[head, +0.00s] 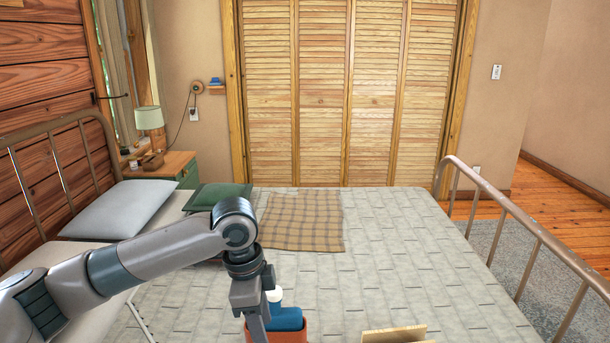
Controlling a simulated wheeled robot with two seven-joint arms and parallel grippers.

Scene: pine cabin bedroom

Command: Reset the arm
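My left arm comes in from the left over the bed, and its gripper (258,330) points down near the bottom edge of the head view. The finger tips are cut off by the frame, so I cannot tell whether it is open or shut. Right beside it is an orange-red container (299,334), partly hidden by the gripper. A blue item (287,319) and a white-topped thing (275,295) show at the container. I cannot tell whether the gripper touches them. My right arm and gripper are not in view.
The bed has a grey quilt (410,255), a plaid cloth (300,222), a white pillow (118,209) and a green pillow (218,196). A light wooden object (393,335) lies at the bottom edge. A metal footboard (535,230) bounds the right. The quilt's right half is mostly clear.

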